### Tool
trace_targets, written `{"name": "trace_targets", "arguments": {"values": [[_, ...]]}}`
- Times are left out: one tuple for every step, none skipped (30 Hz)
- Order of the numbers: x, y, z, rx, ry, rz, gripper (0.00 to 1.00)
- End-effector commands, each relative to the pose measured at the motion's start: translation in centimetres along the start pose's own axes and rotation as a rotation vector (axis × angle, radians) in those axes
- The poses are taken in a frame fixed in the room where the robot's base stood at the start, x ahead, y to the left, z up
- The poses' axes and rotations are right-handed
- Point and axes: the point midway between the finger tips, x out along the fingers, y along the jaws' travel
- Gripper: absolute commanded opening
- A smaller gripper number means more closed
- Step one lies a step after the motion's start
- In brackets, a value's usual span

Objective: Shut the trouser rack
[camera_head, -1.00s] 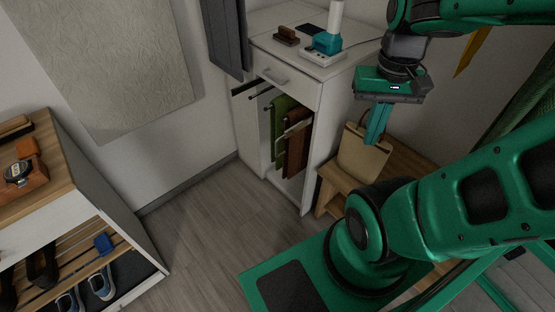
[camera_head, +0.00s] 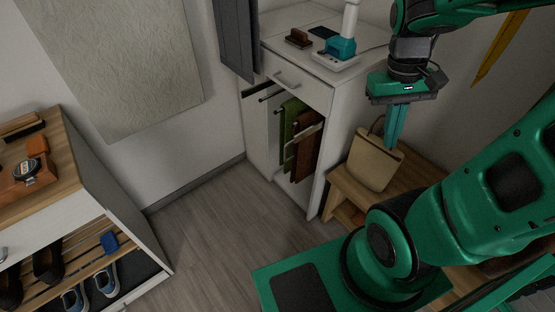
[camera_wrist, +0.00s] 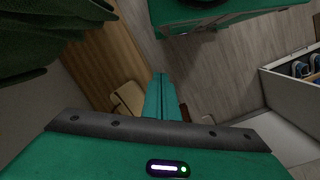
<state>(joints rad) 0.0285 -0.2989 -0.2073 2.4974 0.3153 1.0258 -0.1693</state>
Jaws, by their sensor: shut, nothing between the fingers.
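The trouser rack (camera_head: 309,130) is in the open lower bay of the white cabinet, below its drawer. A green garment (camera_head: 290,138) and a brown garment (camera_head: 305,155) hang from it. The rack appears partly drawn out, with its rod ends showing at the front. My gripper (camera_head: 392,148) points down to the right of the cabinet, in front of the tan bag, apart from the rack. Its fingers are together and empty. In the wrist view the shut fingers (camera_wrist: 161,98) point over the floor and bench; the rack is not clearly visible there.
A white cabinet (camera_head: 322,92) carries a teal-and-white device (camera_head: 340,48) and a brown block on top. A tan bag (camera_head: 374,162) stands on a wooden bench (camera_head: 345,185) beside it. A shoe shelf (camera_head: 95,195) is at left. Floor (camera_head: 215,215) between is clear.

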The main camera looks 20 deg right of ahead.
Motion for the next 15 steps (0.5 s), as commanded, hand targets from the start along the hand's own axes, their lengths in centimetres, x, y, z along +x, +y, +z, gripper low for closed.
{"name": "trace_targets", "arguments": {"values": [[0.4, -0.7, -1.2, -0.062, -0.026, 0.037, 0.00], [0.6, -1.1, -1.8, -0.096, -0.038, 0.057, 0.00], [0.9, -1.5, -2.6, -0.140, -0.053, 0.086, 0.00], [1.1, -1.9, -3.3, -0.174, -0.063, 0.108, 0.00], [1.4, -2.3, -3.8, -0.208, -0.074, 0.129, 0.00], [1.7, -2.9, -4.6, -0.252, -0.089, 0.159, 0.00], [1.9, -3.4, -5.2, -0.286, -0.100, 0.182, 0.00], [2.2, -3.8, -5.7, -0.320, -0.111, 0.205, 0.00], [2.5, -4.5, -6.5, -0.365, -0.124, 0.237, 0.00], [2.8, -5.0, -7.0, -0.399, -0.134, 0.260, 0.00], [3.1, -5.6, -7.5, -0.433, -0.145, 0.285, 0.00], [3.5, -6.4, -8.2, -0.478, -0.158, 0.318, 0.00], [3.8, -7.0, -8.6, -0.512, -0.169, 0.343, 0.00], [4.1, -7.6, -9.1, -0.546, -0.179, 0.369, 0.00], [4.5, -8.4, -9.7, -0.592, -0.191, 0.403, 0.00]]}}
